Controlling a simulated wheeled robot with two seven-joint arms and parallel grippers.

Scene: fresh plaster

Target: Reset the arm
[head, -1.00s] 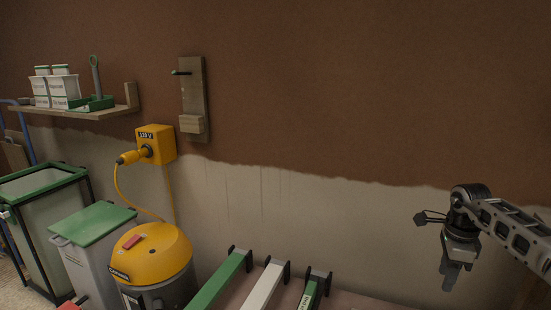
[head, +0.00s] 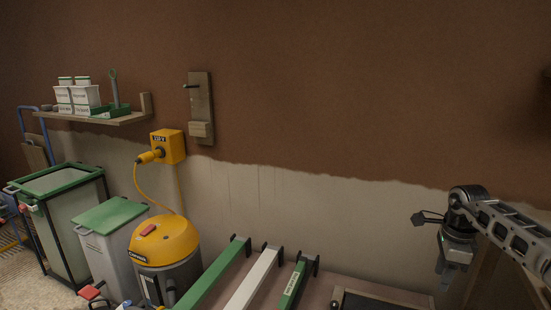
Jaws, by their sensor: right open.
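My right arm comes in from the right edge of the head view. My right gripper (head: 455,275) hangs pointing down in front of the pale lower wall, at the right. It is open, and I see nothing between its fingers. It is apart from the green and white bars to its left. My left gripper is not in view.
Green and white bars (head: 252,280) and a dark framed tray (head: 385,294) are at the bottom. A yellow-topped vacuum (head: 165,243), a grey bin (head: 110,215) and a green-rimmed bin (head: 70,235) stand left. A shelf (head: 130,118) holds white tubs (head: 78,95).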

